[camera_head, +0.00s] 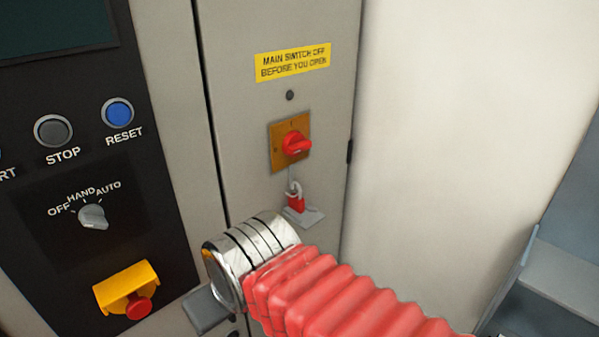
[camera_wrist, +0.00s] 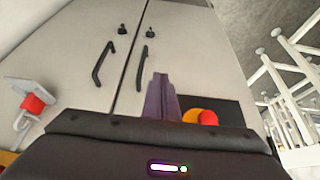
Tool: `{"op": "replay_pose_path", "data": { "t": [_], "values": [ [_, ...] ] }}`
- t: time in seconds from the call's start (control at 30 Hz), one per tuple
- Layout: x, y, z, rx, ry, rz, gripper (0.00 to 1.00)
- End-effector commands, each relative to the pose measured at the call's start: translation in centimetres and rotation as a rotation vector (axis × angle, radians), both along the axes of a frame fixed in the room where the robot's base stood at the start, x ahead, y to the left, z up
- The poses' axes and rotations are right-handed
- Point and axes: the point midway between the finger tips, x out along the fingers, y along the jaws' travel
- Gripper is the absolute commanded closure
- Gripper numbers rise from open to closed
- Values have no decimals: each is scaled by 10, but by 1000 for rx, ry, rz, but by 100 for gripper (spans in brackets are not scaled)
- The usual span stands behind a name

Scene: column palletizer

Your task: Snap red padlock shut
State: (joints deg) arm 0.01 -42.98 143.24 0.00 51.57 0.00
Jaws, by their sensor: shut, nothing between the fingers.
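The red padlock (camera_head: 296,204) hangs below the red rotary switch (camera_head: 296,144) on the grey cabinet door, just above a small grey ledge (camera_head: 308,217). Its pale shackle stands above the body; I cannot tell whether both legs are seated. In the wrist view, which is upside down, the padlock (camera_wrist: 36,103) is at the far left, with its shackle curving below it. My gripper (camera_wrist: 161,80) is shut and empty, its dark purple fingers together. It is apart from the padlock. In the head view my wrist is below and left of the padlock and hides most of the gripper.
The control panel at left carries a selector knob (camera_head: 93,216), a blue reset button (camera_head: 118,112) and an emergency stop (camera_head: 138,306) in a yellow guard, close to my wrist. Black door handles (camera_wrist: 103,64) show in the wrist view. A white wall (camera_head: 450,130) is at right.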

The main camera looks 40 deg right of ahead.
Motion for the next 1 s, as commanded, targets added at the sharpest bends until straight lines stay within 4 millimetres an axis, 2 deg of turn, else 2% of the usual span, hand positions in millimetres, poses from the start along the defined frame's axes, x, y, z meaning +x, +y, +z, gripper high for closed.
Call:
{"op": "replay_pose_path", "data": {
  "t": [0.27,0.47,0.77,1.0],
  "values": [
    [1,-2,2,2,2,-4,100],
    [12,-17,12,22,26,-35,100],
    [42,-65,41,99,73,-116,100],
    [65,-116,64,174,75,-165,100]
  ]
}}
